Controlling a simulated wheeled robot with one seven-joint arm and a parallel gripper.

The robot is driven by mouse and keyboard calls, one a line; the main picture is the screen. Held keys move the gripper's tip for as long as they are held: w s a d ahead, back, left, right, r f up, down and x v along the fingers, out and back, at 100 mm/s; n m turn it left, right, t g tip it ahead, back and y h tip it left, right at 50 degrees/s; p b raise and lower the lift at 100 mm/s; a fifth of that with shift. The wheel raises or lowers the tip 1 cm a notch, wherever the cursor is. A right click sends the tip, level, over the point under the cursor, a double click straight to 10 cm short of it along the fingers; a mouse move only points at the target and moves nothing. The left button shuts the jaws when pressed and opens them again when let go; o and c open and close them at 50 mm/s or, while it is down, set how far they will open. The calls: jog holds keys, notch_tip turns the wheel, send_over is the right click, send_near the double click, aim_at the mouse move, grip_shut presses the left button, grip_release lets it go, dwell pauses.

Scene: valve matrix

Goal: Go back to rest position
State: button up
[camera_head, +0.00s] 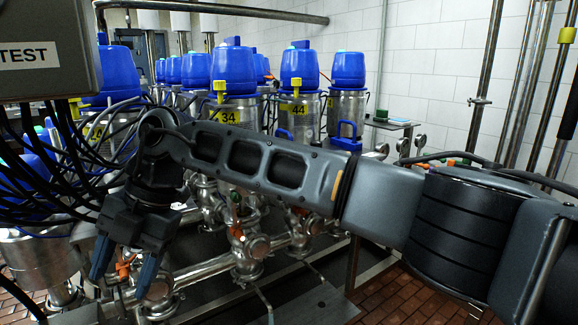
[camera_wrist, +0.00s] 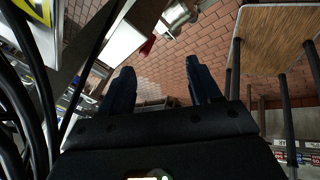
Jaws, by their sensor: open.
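My gripper (camera_head: 124,267) hangs at the lower left of the head view with its fingers pointing down, in front of the steel pipework. Its two dark blue fingers are apart with nothing between them. My arm crosses the head view from the right edge to the gripper. In the wrist view my gripper (camera_wrist: 163,95) shows both fingers spread and empty, with brick-red tiled floor beyond them.
Several blue-topped valves (camera_head: 232,72) stand behind my arm, some with yellow number tags. A grey TEST box (camera_head: 45,75) with many black cables is at the upper left, close to my gripper. Steel pipes (camera_head: 205,265) run below. A wooden surface (camera_wrist: 272,38) shows in the wrist view.

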jog(key=s+a+g+y+b, duration=0.35)
jog(key=s+g+y, duration=0.45)
jog(key=s+y, duration=0.9)
jog(key=s+d+f+m+t+h+b, duration=0.1)
jog(key=d+f+m+t+h, duration=0.25)
jog(key=d+m+t, duration=0.65)
jog(key=s+d+f+m+t+h+b, duration=0.1)
jog(key=d+f+m+t+h, duration=0.25)
jog(key=d+m+t, duration=0.6)
jog(key=s+d+f+m+t+h, duration=0.1)
jog(key=d+f+m+t+h, duration=0.25)
jog(key=d+m+t, duration=0.65)
jog(key=s+d+f+m+g+h+b, duration=0.1)
jog(key=s+d+f+m+h, duration=0.2)
jog(key=s+d, duration=0.6)
jog(key=s+d+f+m+g+h+b, duration=0.1)
jog(key=s+d+f+m+g+h, duration=0.1)
jog(key=s+d+f+h, duration=0.4)
jog(key=s+d+m+h, duration=0.1)
jog(key=s+d+h, duration=0.1)
jog(key=d, duration=0.2)
jog(key=shift+s+f+b, duration=0.3)
jog(key=shift+s+b, duration=0.05)
